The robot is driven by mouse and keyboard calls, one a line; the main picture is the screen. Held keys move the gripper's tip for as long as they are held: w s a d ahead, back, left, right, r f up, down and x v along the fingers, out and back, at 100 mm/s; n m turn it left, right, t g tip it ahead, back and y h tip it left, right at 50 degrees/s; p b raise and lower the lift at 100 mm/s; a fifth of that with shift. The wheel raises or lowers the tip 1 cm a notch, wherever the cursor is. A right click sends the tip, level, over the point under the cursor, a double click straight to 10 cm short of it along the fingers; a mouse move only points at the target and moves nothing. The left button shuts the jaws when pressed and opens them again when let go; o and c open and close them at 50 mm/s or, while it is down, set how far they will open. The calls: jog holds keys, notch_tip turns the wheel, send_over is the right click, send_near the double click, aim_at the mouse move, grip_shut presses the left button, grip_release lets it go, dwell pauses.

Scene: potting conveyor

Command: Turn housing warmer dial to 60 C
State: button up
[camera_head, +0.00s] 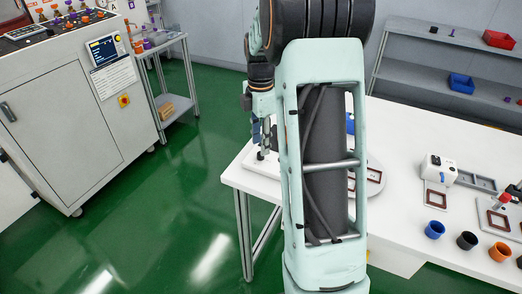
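My gripper (262,148) points down at the left end of the white table, low over a pale flat slab. It is small in the picture and partly covered by my own arm, so I cannot tell whether its fingers are open or touching anything. A small dark part shows at its tip; I cannot tell whether this is the dial. No housing warmer dial or temperature scale can be made out. My arm hides much of the table's left part.
The white table (400,190) carries a white device (439,169), dark red frames and blue (434,230), black (467,241) and orange (499,252) cups. A grey machine cabinet (65,125) and a small cart stand left. Shelves (430,75) stand behind. Green floor is clear at left.

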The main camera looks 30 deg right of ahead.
jog(key=shift+f, duration=1.75)
grip_shut()
